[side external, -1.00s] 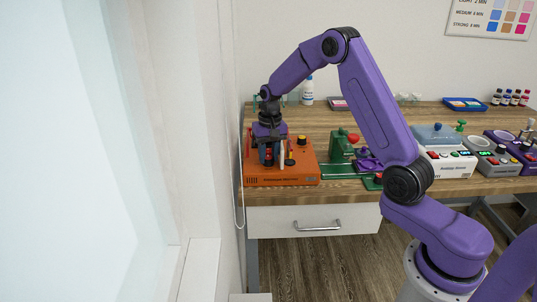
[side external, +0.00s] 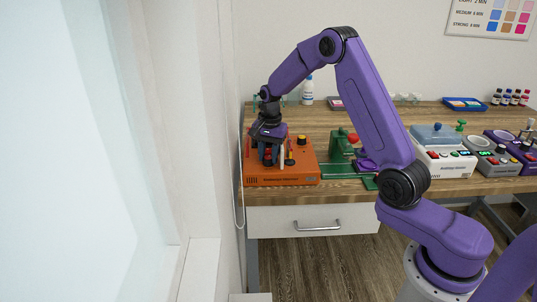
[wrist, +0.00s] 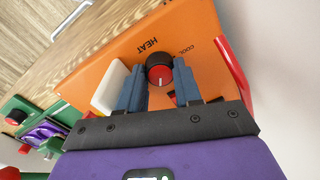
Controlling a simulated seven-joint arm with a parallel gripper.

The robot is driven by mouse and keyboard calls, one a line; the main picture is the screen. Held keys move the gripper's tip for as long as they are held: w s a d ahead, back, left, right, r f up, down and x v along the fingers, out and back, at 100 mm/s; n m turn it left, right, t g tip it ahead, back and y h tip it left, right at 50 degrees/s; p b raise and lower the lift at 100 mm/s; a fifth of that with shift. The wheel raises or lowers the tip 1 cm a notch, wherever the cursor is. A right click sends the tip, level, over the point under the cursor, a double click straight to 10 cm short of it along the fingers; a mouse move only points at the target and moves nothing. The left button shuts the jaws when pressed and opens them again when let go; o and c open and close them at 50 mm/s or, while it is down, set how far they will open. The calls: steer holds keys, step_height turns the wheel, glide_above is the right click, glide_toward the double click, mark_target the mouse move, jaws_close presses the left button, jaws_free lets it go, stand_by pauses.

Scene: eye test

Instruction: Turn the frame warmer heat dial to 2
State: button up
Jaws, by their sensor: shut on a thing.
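The frame warmer is the orange box (side external: 290,180) at the left end of the bench, and its orange top (wrist: 100,62) fills much of the wrist view. A black dial with a red face (wrist: 160,73) stands near the printed word HEAT. A short pale line on its face points down in the wrist view. No scale numbers are readable. My gripper (wrist: 161,80) is shut on this dial, one blue finger on each side. In the side view my gripper (side external: 269,155) is low over the box's left part and hides part of the dial.
A white block (wrist: 108,90) stands close beside one finger, and a red bar (wrist: 232,72) is on the other side. An orange-topped knob (side external: 302,141) sits at the box's back right. A green stand (side external: 341,145) is to the right. The wall is close at left.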

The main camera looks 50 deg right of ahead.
mark_target(270, 158)
stand_by(0.4)
steer(key=o, duration=1)
steer(key=shift+o, duration=0.2)
step_height(270, 158, up, 18)
steer(key=shift+s+d+f, duration=0.15)
steer(key=shift+s+f, duration=0.1)
steer(key=shift+s, duration=0.05)
